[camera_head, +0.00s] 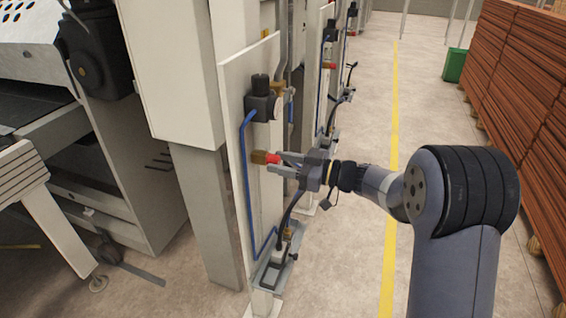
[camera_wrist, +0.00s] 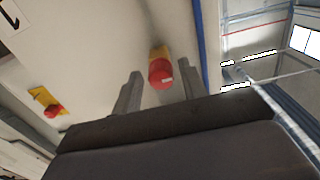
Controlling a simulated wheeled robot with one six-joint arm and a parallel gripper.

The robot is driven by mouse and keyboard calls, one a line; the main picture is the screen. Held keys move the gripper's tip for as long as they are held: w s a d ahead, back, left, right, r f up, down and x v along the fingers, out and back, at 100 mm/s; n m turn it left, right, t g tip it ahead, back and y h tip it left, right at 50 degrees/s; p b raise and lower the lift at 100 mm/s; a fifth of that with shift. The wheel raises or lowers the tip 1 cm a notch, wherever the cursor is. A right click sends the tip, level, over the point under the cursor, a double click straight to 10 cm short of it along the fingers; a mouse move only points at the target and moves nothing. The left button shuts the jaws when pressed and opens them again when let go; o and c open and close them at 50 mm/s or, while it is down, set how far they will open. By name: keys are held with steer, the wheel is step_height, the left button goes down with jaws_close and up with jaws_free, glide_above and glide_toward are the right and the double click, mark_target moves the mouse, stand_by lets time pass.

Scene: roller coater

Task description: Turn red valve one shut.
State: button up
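A red valve knob (camera_head: 273,159) on a brass fitting (camera_head: 259,157) sticks out from the pale upright panel (camera_head: 235,88). In the wrist view the red knob (camera_wrist: 160,73) faces me on its yellow-brass body, near the picture's middle. My gripper (camera_head: 283,163) is open in front of the panel, its fingers pointing at the valve. In the wrist view my gripper (camera_wrist: 162,80) has a finger on each side of the knob, with visible gaps. I see no contact. A label (camera_wrist: 13,17) with a black mark like a "1" is at the upper left.
A second red knob (camera_wrist: 51,111) on a yellow plate is at left in the wrist view. A black regulator (camera_head: 262,100) and a blue hose (camera_head: 245,180) are on the panel. Further red valves (camera_head: 328,66) stand behind.

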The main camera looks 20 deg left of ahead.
steer(key=c, duration=0.8)
steer(key=shift+f+m+b, duration=0.15)
steer(key=shift+m+b, duration=0.15)
steer(key=shift+b, duration=0.35)
steer(key=shift+s+m+b, duration=0.1)
steer(key=shift+m+b, duration=2.5)
steer(key=shift+b, duration=0.35)
steer(key=o, duration=1)
steer(key=shift+r, duration=0.2)
